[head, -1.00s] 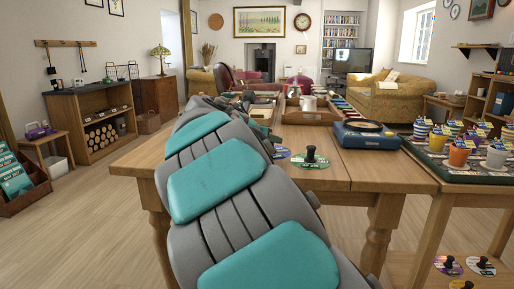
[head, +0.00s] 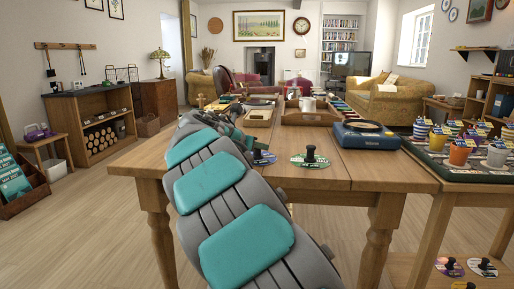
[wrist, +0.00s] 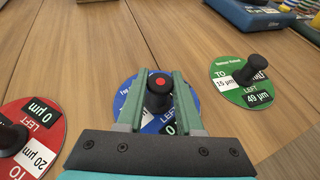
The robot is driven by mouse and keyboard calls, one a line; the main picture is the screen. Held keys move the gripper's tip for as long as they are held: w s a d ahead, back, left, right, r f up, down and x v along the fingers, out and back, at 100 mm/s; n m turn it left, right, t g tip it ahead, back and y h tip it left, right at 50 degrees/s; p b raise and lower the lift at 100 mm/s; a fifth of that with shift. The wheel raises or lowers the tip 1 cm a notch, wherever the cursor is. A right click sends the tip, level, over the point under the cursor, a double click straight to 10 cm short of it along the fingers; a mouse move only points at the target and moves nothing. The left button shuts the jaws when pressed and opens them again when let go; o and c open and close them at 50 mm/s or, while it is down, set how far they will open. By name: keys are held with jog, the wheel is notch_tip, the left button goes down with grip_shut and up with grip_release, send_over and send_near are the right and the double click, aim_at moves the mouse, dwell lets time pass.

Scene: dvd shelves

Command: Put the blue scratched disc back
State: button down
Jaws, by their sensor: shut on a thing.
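The blue disc (wrist: 128,95) has a black upright knob with a red dot on top and a label reading 0 µm. In the wrist view my gripper (wrist: 160,84) is shut on this knob, one finger on each side. The fingers and palm hide part of the disc. In the head view the blue disc (head: 265,158) shows near the table's front edge beside my gripper (head: 250,146). I cannot tell whether it touches the table. Scratches are not visible at this size.
A green disc (wrist: 226,74) with a black knob lies to the right and a red disc (wrist: 42,112) to the left, on the wooden table (head: 345,170). A blue turntable (head: 365,136) and a wooden tray (head: 310,118) stand farther back. A side table with several pots is at right.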

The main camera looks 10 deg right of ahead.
jog(key=c, duration=0.6)
grip_release()
jog(key=shift+o, duration=0.2)
jog(key=shift+s+a+r, duration=0.15)
jog(key=shift+r, duration=0.1)
jog(key=p+v, duration=0.1)
jog(key=v, duration=1)
jog(key=shift+s+a, duration=0.15)
jog(key=shift+s, duration=0.05)
